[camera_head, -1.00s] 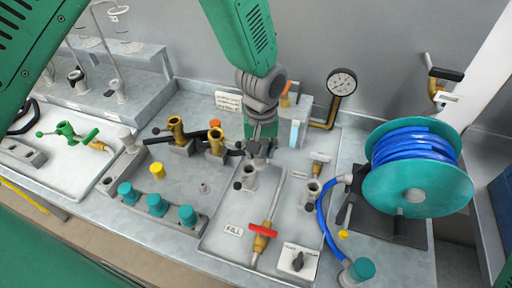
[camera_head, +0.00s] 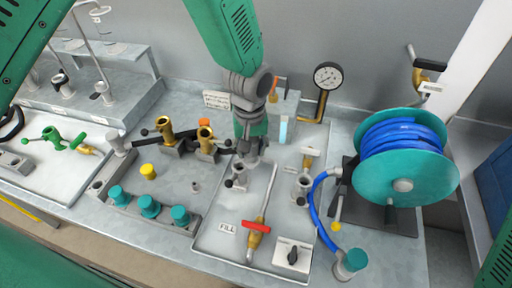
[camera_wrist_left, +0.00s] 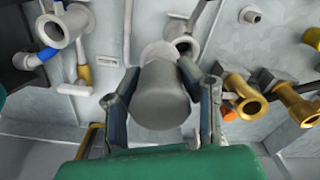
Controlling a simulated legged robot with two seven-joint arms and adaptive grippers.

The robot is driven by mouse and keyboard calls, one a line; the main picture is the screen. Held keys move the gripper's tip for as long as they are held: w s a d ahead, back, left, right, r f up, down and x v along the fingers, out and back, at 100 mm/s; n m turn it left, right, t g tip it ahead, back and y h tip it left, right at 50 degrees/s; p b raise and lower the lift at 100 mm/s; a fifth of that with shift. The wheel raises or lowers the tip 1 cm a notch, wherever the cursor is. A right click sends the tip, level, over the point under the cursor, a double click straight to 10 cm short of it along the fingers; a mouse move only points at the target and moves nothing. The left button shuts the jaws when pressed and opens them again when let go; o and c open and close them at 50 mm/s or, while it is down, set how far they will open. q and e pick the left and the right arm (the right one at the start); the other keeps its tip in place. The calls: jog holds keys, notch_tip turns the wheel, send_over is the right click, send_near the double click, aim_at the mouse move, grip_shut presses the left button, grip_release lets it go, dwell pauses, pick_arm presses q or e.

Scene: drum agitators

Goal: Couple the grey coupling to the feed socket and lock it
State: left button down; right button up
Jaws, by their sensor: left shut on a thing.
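My left gripper (camera_head: 250,152) reaches down from the top middle in the head view. In the left wrist view its fingers are shut around a grey cylindrical coupling (camera_wrist_left: 160,95), whose wide end faces the camera. In the head view the coupling is largely hidden by the gripper. A grey socket with a dark knob (camera_head: 237,179) stands just below and left of the gripper. A grey socket in the left wrist view (camera_wrist_left: 182,45) lies close beyond the coupling, partly covered by it. I cannot tell whether they touch. My right gripper is not in view.
A second grey socket (camera_head: 303,186) with a blue hose stands to the right, beside the hose reel (camera_head: 403,185). Brass ports (camera_head: 205,140) stand close on the left. A red-handled valve (camera_head: 257,226) and FILL label (camera_head: 227,227) are in front. A gauge (camera_head: 327,76) is behind.

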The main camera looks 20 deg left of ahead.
aim_at(245, 159)
pick_arm(q)
jog(key=shift+a+f, duration=0.45)
jog(key=shift+f, duration=0.1)
jog(key=shift+d+f+b, duration=0.15)
jog(key=shift+d+b, duration=0.1)
jog(key=shift+b, duration=0.1)
jog(key=shift+s+f, duration=0.15)
jog(key=shift+s+a+f, duration=0.2)
jog(key=shift+a+f, duration=0.15)
jog(key=shift+a, duration=0.2)
jog(key=shift+a+f, duration=0.25)
jog(key=shift+a, duration=0.3)
jog(key=shift+d, duration=0.45)
jog(key=c, duration=1.3)
grip_release()
jog(key=shift+d, duration=0.15)
jog(key=shift+o, duration=1.4)
jog(key=shift+w+d, duration=0.1)
jog(key=shift+w, duration=0.15)
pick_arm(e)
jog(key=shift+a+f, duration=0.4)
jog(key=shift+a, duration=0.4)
